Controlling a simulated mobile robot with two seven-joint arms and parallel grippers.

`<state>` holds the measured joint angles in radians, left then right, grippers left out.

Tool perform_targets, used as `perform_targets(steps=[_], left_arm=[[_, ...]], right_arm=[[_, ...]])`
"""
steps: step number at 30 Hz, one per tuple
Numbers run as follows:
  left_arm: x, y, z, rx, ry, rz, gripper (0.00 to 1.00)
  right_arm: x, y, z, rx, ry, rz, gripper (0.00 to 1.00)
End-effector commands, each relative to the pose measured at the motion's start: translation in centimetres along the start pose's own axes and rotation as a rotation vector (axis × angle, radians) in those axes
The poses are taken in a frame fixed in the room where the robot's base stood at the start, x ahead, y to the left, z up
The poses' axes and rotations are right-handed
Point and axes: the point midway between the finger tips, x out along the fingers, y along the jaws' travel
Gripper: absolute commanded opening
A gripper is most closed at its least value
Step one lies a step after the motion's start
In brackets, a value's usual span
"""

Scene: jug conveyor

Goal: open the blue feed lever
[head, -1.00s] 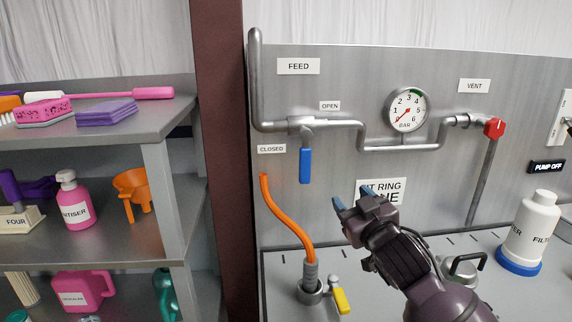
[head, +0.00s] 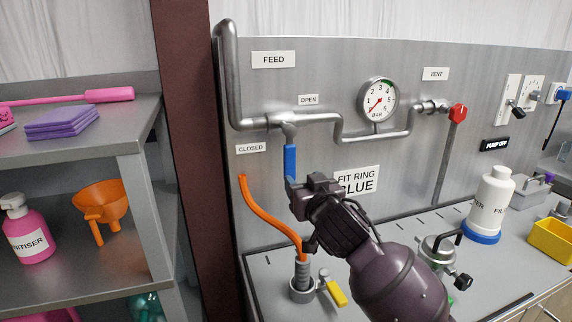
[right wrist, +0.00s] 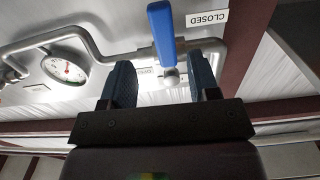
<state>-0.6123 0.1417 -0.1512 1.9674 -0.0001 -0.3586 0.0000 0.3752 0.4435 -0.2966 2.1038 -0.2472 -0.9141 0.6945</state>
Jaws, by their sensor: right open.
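The blue feed lever (head: 290,161) hangs straight down from its valve on the feed pipe, its handle beside the CLOSED label (head: 251,148). The OPEN label (head: 308,99) is above and to the right of the valve. My right gripper (head: 299,184) is at the lower end of the lever and hides its tip in the head view. In the right wrist view, the lever (right wrist: 162,35) shows between the two open fingers of my right gripper (right wrist: 162,82). I cannot tell whether a finger touches it. My left gripper is not in view.
An orange hose (head: 269,219) rises just left of my right gripper, with a yellow-handled valve (head: 337,293) below. A pressure gauge (head: 378,99) and a red vent knob (head: 458,113) are to the right. A dark red post (head: 185,160) stands left of the panel.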

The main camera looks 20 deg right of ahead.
Motion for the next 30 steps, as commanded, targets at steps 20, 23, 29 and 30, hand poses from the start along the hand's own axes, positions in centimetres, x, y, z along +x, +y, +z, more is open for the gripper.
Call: perform_targets(steps=[20, 23, 29, 30], left_arm=[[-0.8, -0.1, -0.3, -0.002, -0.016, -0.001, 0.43], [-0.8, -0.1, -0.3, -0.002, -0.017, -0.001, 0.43], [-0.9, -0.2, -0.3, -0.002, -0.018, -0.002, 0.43], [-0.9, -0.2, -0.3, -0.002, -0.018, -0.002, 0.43]], right_arm=[[9.2, -0.1, -0.2, -0.003, 0.002, -0.001, 0.55], [9.7, -0.1, -0.1, -0.002, 0.001, -0.001, 0.55], [9.9, -0.1, -0.1, -0.002, 0.002, -0.002, 0.55], [9.9, -0.1, -0.1, -0.002, 0.002, -0.002, 0.55]])
